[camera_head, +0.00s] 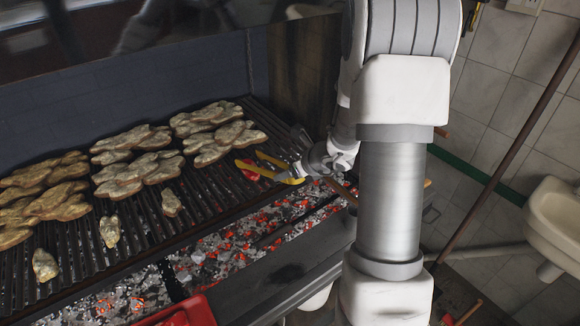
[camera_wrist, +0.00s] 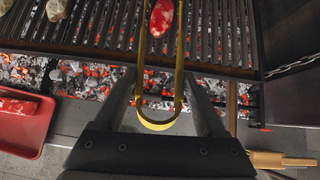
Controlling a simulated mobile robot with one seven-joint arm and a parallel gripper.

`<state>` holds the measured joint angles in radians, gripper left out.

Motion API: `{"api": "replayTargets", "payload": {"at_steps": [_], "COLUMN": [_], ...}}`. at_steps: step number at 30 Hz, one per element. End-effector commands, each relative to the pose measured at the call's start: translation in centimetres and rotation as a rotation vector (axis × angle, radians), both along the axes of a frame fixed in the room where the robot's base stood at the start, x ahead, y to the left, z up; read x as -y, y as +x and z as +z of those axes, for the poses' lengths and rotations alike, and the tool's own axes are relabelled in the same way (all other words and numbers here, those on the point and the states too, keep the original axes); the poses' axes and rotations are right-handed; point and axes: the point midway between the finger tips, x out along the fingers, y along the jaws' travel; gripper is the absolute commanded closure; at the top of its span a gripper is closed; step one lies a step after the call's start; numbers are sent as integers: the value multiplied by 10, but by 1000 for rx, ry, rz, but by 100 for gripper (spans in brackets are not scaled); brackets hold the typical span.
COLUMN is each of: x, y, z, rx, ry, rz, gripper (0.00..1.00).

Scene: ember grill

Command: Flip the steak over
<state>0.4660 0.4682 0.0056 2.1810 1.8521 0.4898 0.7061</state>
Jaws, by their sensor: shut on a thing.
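My gripper (camera_wrist: 163,95) is shut on the yellow tongs (camera_wrist: 153,125), with its dark fingers on either side of their bend. In the head view the tongs (camera_head: 287,180) reach left from my gripper (camera_head: 303,172) over the right part of the grate. The red raw steak (camera_wrist: 161,17) lies between the two tong arms in the wrist view, with narrow gaps beside it. It also shows in the head view as a small red patch (camera_head: 250,176), partly hidden by the tongs. The tong tips are outside the wrist view. I cannot tell whether the steak touches the grate.
The grill grate (camera_head: 140,215) holds several browned pieces of meat (camera_head: 135,170) at its middle and left. Glowing coals (camera_head: 235,245) lie below. A red tray (camera_wrist: 25,130) with a red piece is at the front. A dark wall (camera_wrist: 285,60) bounds the right side.

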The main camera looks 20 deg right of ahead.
Motion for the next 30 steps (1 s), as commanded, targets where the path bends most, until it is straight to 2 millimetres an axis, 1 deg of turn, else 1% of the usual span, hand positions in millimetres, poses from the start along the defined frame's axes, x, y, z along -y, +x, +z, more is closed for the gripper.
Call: {"api": "replayTargets", "payload": {"at_steps": [1, 3, 12, 18, 29, 30], "x": [0, 0, 0, 0, 0, 0], "y": [0, 0, 0, 1, 0, 0], "z": [-9, -16, -42, -49, -50, -50], "rx": [-1, 1, 2, 2, 1, 1], "ry": [2, 2, 0, 0, 0, 0], "rz": [-1, -1, 0, 0, 0, 0], "gripper": [44, 44, 44, 44, 44, 30]}}
